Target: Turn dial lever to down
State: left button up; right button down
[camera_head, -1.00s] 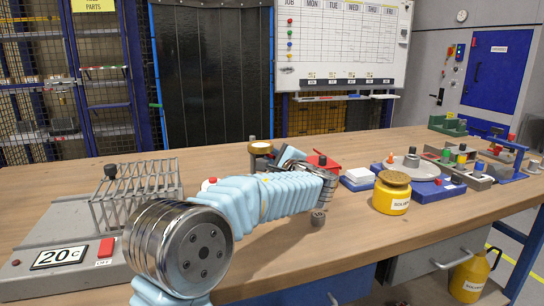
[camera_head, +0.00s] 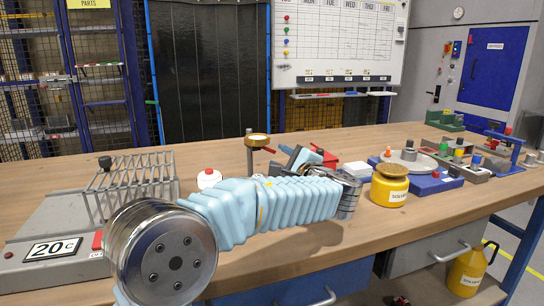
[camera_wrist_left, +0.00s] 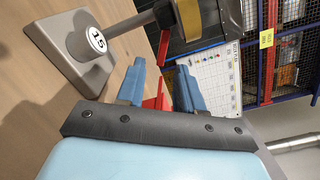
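A post with a round brass-coloured top (camera_head: 258,141) and a red-tipped lever (camera_head: 268,150) stands on the bench behind my left arm in the head view. In the left wrist view, a grey base with a "15" label (camera_wrist_left: 96,40) carries a shaft up to a dark and yellow head (camera_wrist_left: 228,18). My left gripper (camera_head: 296,154) is to the right of the post, apart from it. The post's foot is hidden by my arm in the head view. My right gripper is not in view.
A grey fixture with a wire rack (camera_head: 130,185) stands at left. A red box (camera_head: 325,160) is behind my gripper. A yellow solvent can (camera_head: 390,187) and a blue base with a round plate (camera_head: 432,184) are at right.

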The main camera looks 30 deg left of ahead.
pick_arm(q)
jog(key=v, duration=0.6)
jog(key=shift+s+d+b, duration=0.1)
jog(key=shift+d+b, duration=0.1)
jog(key=shift+b, duration=0.15)
